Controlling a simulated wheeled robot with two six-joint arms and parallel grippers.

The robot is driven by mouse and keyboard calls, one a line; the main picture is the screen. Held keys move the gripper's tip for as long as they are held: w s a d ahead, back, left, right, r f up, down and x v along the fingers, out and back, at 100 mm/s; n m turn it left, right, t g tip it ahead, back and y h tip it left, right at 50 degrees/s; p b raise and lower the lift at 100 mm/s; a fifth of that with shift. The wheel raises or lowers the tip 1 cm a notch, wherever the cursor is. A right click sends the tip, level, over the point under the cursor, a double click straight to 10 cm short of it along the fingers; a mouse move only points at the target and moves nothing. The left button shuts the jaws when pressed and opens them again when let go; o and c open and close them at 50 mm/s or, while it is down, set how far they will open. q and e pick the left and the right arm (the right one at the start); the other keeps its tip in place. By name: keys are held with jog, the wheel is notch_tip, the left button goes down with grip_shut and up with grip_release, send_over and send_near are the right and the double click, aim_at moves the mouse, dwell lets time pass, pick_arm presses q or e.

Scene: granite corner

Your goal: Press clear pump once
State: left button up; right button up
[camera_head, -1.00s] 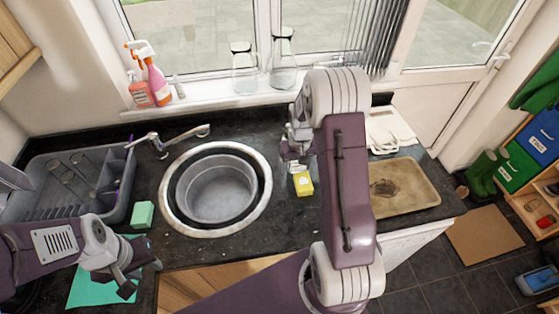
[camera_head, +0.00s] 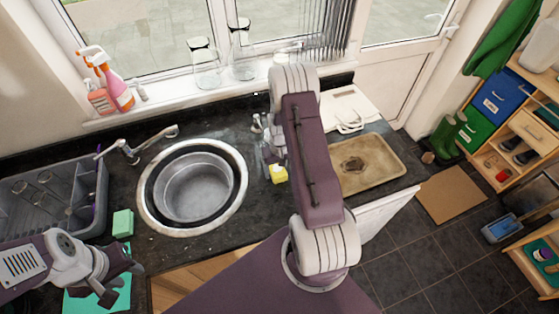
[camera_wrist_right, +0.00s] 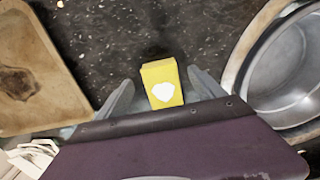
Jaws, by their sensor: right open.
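Small pale, clear-looking tops (camera_head: 262,122) stand at the back of the counter, just behind my right gripper; I cannot tell for sure whether one is the clear pump. My right gripper (camera_head: 270,160) points down over the counter between the sink and the brown tray, its fingers partly hidden by its own arm. In the right wrist view it is open (camera_wrist_right: 162,88), with a yellow block (camera_wrist_right: 163,84) bearing a white mark showing between its fingers, apparently untouched. My left gripper (camera_head: 122,281) is apart from this, over a green cloth at lower left, its fingers spread.
The round sink (camera_head: 195,190) is left of my right gripper. A brown tray (camera_head: 385,160) lies to its right. Spray bottles (camera_head: 118,92) and glass vessels (camera_head: 207,68) stand on the windowsill. A green sponge (camera_head: 122,223) sits beside the dish rack (camera_head: 90,215).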

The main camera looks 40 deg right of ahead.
aim_at(279, 175)
jog(key=shift+f+p, duration=0.3)
jog(key=shift+f, duration=1.4)
jog(key=c, duration=1.4)
jog(key=shift+c, duration=0.2)
jog(key=shift+a, duration=0.1)
